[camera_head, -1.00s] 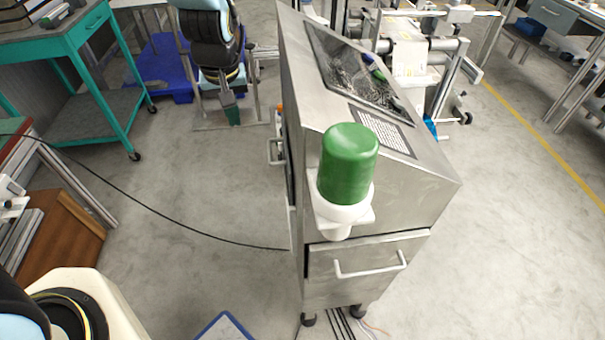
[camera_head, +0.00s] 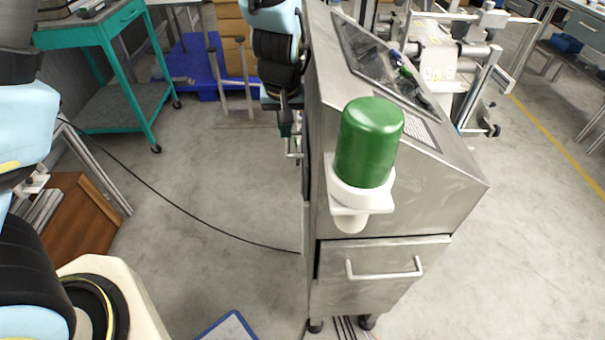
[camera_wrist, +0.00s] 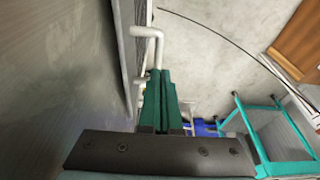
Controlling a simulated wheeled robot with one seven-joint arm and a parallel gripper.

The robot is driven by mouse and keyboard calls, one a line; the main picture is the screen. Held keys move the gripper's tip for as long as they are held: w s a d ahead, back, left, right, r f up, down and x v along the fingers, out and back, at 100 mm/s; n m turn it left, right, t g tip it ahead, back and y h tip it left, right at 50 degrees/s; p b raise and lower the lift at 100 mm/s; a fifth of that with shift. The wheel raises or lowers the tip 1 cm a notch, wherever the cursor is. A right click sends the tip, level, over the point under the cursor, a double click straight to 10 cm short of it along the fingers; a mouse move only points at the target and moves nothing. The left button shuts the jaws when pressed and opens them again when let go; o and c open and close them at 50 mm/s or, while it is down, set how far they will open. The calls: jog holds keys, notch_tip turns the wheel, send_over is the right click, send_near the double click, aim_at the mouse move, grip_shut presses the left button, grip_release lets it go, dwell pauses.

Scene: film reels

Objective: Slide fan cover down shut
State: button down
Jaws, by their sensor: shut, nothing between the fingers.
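The steel cabinet (camera_head: 395,215) stands right of centre. A pale bar handle (camera_head: 292,154) sticks out from its left side, which is seen almost edge-on. In the wrist view the handle (camera_wrist: 148,33) is attached to a narrow, grey ribbed panel (camera_wrist: 125,35), apparently the fan cover. How far the cover is open cannot be told. My gripper (camera_head: 285,128) is close by the handle, at its upper end in the head view. Its green fingers (camera_wrist: 160,76) are shut with nothing between them. They overlap part of the handle in the wrist view; contact is unclear.
A green cylinder (camera_head: 370,140) in a white holder is on the cabinet front, above a drawer handle (camera_head: 384,270). A teal cart (camera_head: 115,110) and blue pallet (camera_head: 200,65) stand at the back left. A black cable (camera_head: 190,218) reaches the cabinet. Floor left of it is mostly clear.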

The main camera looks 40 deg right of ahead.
jog(key=shift+f, duration=0.6)
jog(key=shift+f+b, duration=4.6)
jog(key=shift+f, duration=2.3)
jog(key=p+v, duration=0.2)
jog(key=v, duration=0.1)
jog(key=p+v, duration=0.3)
jog(key=w+p+v, duration=0.1)
jog(key=p+v, duration=0.2)
jog(key=shift+s+d+r, duration=0.1)
jog(key=shift+d+r, duration=0.15)
jog(key=shift+d, duration=0.05)
jog(key=shift+f, duration=0.1)
